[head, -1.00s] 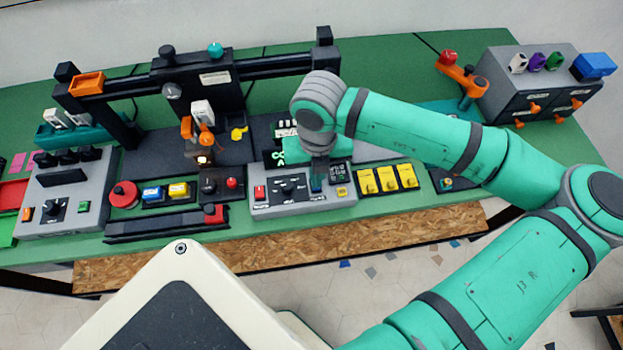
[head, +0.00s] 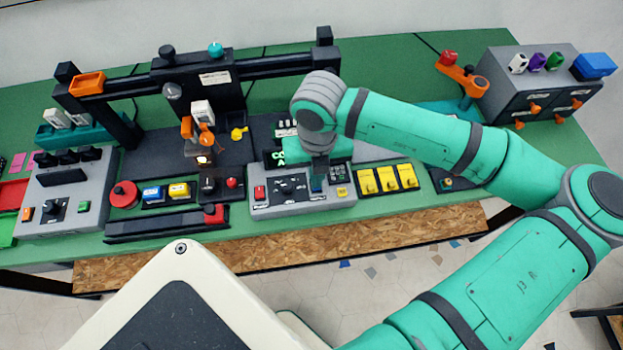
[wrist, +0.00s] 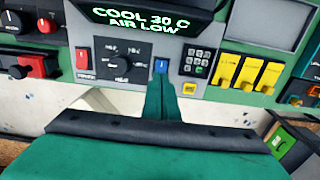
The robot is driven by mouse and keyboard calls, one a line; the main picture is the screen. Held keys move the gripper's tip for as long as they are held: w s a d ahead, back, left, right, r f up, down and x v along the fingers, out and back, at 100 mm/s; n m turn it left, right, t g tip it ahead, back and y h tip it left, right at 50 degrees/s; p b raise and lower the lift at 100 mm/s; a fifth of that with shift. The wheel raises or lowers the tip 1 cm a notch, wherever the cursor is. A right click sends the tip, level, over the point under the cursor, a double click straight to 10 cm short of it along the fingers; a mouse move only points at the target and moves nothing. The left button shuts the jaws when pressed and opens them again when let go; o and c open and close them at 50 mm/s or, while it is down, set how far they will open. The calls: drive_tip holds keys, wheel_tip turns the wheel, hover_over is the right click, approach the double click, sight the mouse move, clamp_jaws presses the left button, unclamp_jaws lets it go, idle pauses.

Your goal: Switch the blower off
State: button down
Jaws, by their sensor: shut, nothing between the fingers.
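A grey control panel (head: 301,202) stands at the front of the bench under my gripper. In the wrist view its display (wrist: 145,15) reads "COOL 30 C AIR LOW" in green. The panel has a red button (wrist: 82,59), a black dial (wrist: 118,64), a blue switch (wrist: 161,66), a keypad (wrist: 197,62) and a yellow button (wrist: 189,89). I cannot read which control is marked for the blower. My gripper (wrist: 162,84) is shut and empty, its tips right at the lower edge of the blue switch. Contact cannot be told. My wrist hides part of the panel in the head view.
Yellow rocker switches (head: 388,179) stand to the right of the panel. A red button on a black box (head: 231,183) and a black bar with a red end (head: 165,223) are to the left. A grey drawer unit (head: 528,88) stands at the far right.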

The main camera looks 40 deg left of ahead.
drive_tip(key=shift+f, duration=0.75)
idle(0.3)
wheel_tip(320, 180, up, 7)
idle(1.0)
idle(0.5)
